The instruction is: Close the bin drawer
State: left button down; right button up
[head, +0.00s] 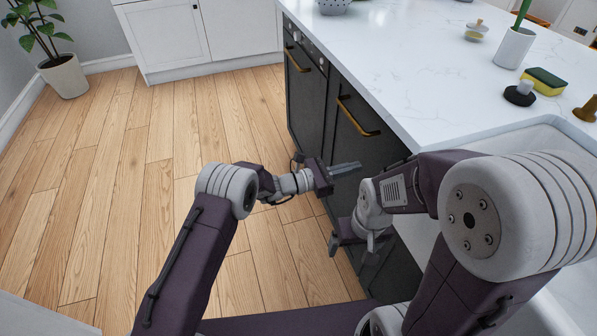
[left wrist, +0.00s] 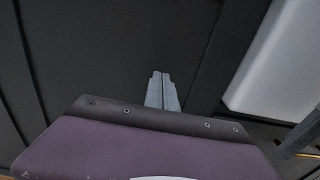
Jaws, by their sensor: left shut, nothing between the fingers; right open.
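The dark cabinet front with a gold handle (head: 357,117) stands under the white counter, nearest to my grippers; I take it to be the bin drawer (head: 345,143). Whether it stands out from the cabinet is not clear. My left gripper (head: 346,169) is shut and empty, its fingertips close to the lower part of this front; contact cannot be told. In the left wrist view the shut fingers (left wrist: 161,78) point at a dark panel (left wrist: 95,50). My right gripper (head: 353,247) is open and empty, lower and closer to me, pointing down beside the dark cabinet.
Another dark front with a gold handle (head: 297,60) is further back. The white counter (head: 430,75) holds a sponge (head: 543,79) and a white cup (head: 514,48). A pale, rounded block (left wrist: 275,60) shows at right in the left wrist view. The wooden floor (head: 130,170) at left is clear.

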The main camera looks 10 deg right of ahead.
pick_arm(q)
jog(key=s+a+p, duration=0.2)
jog(key=a, duration=0.8)
pick_arm(e)
notch_tip(320, 180, up, 3)
jog(key=shift+a+f, duration=0.15)
jog(key=shift+f, duration=0.05)
